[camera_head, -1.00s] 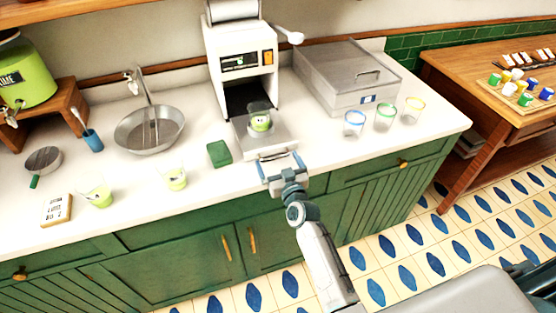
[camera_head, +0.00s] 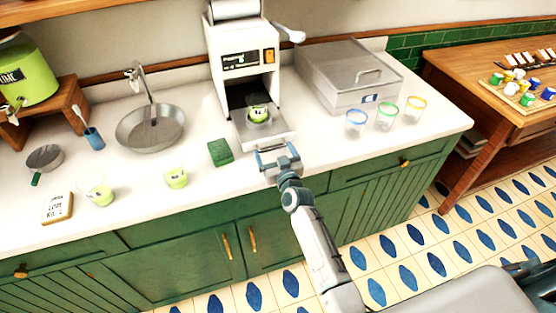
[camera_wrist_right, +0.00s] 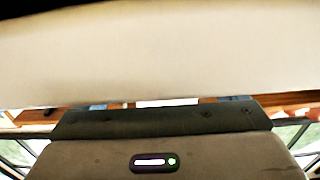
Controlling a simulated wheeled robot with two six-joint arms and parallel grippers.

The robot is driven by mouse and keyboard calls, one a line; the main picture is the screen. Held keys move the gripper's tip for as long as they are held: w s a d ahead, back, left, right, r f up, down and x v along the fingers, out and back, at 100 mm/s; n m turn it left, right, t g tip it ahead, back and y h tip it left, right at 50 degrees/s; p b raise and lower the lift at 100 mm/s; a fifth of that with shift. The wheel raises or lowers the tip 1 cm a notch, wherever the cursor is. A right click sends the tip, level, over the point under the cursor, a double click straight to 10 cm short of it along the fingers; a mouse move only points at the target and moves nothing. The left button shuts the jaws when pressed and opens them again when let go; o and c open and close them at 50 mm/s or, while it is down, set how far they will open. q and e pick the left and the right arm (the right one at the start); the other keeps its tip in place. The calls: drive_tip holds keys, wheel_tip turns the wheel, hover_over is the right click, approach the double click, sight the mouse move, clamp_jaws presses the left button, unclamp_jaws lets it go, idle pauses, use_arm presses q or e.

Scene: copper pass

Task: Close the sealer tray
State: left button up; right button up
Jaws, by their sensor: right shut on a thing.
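The white sealer (camera_head: 242,62) stands against the wall at the back of the counter. Its grey tray (camera_head: 279,135) sticks out of the dark opening toward the counter's front edge, partly pulled out. A cup with green contents (camera_head: 258,113) sits in the tray, at the mouth of the opening. My right gripper (camera_head: 277,150) is at the tray's front, shut on the tray handle, which the fingers mostly hide. The right wrist view shows a pale blurred surface filling the top and my gripper's body below. My left gripper is not in view.
A green block (camera_head: 220,152) lies just left of the tray. A steel box (camera_head: 348,75) and three rimmed glasses (camera_head: 386,117) stand to the right.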

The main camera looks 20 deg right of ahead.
drive_tip(key=shift+w+f, duration=0.1)
drive_tip(key=shift+w, duration=0.45)
drive_tip(key=shift+s, duration=0.2)
drive_tip(key=o, duration=1.1)
drive_tip(key=shift+d, duration=0.1)
drive_tip(key=s+b, duration=0.1)
drive_tip(key=s, duration=1)
drive_tip(key=shift+d+b, duration=0.25)
drive_tip(key=shift+b, duration=0.1)
drive_tip(key=shift+w, duration=0.1)
drive_tip(key=shift+c, duration=0.4)
